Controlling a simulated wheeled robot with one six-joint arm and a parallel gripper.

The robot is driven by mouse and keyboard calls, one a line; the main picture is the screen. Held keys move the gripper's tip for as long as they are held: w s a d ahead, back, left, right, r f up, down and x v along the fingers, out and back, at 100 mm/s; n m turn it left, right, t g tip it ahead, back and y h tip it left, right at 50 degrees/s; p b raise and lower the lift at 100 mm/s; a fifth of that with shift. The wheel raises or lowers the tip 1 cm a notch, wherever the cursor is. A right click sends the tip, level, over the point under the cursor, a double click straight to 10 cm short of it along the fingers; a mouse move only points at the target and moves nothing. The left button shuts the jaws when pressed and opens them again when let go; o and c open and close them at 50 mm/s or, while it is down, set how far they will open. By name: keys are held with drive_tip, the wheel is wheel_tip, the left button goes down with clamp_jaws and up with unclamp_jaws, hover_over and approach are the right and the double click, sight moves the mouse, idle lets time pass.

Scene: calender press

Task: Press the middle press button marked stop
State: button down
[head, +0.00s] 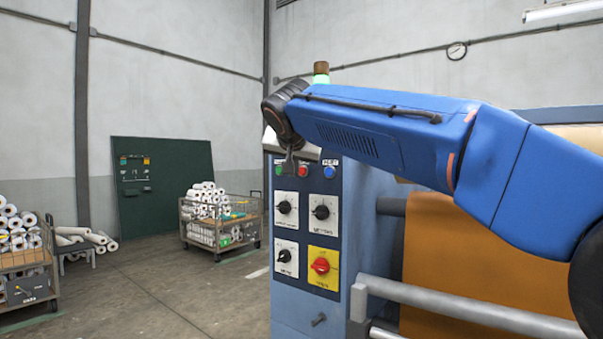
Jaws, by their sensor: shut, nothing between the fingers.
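The press's grey-blue control panel (306,220) stands in the middle of the view. A row of small buttons runs along its top: a green one (279,170), a red one in the middle (303,171) and a blue one (330,172). Their labels are partly hidden by my arm or too small to read. My gripper (290,172) points down in front of the row, between the green and red buttons in the picture. It is shut and empty. I cannot tell how far it is from the panel, and no contact is clear.
Black dials (321,211) and a red rotary switch on a yellow plate (320,265) sit below the buttons. A metal rail (450,306) and orange sheet (450,255) are at right. Carts of rolls (220,238) stand at left, with open floor between.

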drive_tip(key=shift+w+d, duration=0.1)
idle(0.5)
drive_tip(key=shift+w+d, duration=0.15)
drive_tip(key=shift+w, duration=0.05)
drive_tip(key=shift+w+d, duration=0.25)
drive_tip(key=shift+w, duration=0.05)
idle(0.8)
drive_tip(key=shift+s+a, duration=0.1)
idle(0.3)
drive_tip(key=shift+s+a, duration=0.4)
drive_tip(key=shift+s, duration=0.15)
drive_tip(key=s+a, duration=0.1)
drive_tip(key=s, duration=0.1)
drive_tip(key=s+a, duration=0.2)
idle(0.7)
idle(0.5)
